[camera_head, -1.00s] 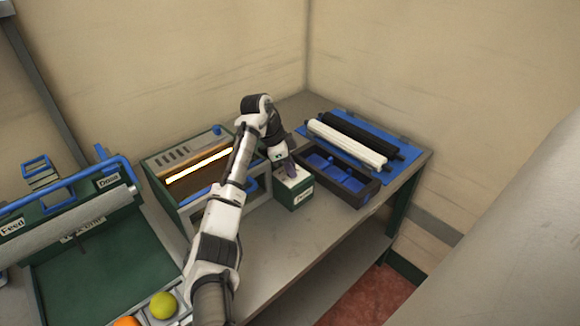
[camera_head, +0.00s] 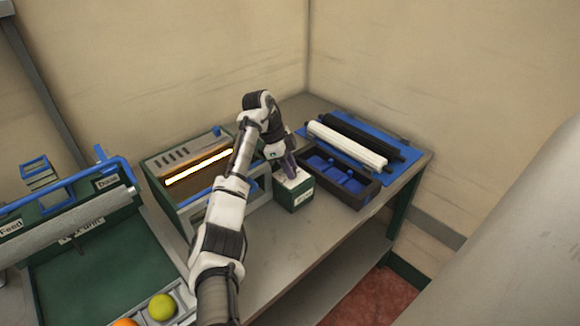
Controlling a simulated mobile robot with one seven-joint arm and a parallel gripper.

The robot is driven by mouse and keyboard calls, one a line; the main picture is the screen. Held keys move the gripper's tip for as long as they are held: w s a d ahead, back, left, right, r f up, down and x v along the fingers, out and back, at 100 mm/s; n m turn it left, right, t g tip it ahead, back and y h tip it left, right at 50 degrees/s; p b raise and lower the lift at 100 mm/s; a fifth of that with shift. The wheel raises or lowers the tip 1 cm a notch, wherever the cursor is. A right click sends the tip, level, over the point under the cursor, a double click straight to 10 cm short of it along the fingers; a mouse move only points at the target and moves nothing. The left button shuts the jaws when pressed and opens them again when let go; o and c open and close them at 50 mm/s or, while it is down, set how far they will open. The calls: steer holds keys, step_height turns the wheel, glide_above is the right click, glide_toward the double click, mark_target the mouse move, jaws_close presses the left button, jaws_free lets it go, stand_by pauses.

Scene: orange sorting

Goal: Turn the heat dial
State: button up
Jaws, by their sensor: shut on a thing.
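A small green box with a white top (camera_head: 297,198) stands on the table beside the heater unit, with a label on its front too small to read. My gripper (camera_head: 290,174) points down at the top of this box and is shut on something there. The fingers cover what they hold, so I cannot make out the heat dial itself. The heater unit (camera_head: 190,208) is a green and grey case with a glowing bar (camera_head: 199,167) along its top and a blue knob (camera_head: 217,131) at its back corner.
A dark tray with blue compartments (camera_head: 362,200) stands close to the right of the box. White and black rollers lie on a blue board (camera_head: 408,153) behind it. A green feed machine (camera_head: 100,270) with a yellow fruit (camera_head: 162,307) is at left. The table front (camera_head: 285,245) is clear.

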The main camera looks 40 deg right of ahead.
steer(key=o, duration=1)
steer(key=shift+r, duration=0.1)
steer(key=b+v, duration=0.1)
steer(key=v, duration=1.2)
steer(key=shift+w+r+b, duration=0.2)
steer(key=shift+r+b, duration=0.05)
steer(key=shift+b, duration=0.1)
steer(key=shift+a+f, duration=0.1)
steer(key=shift+a, duration=0.05)
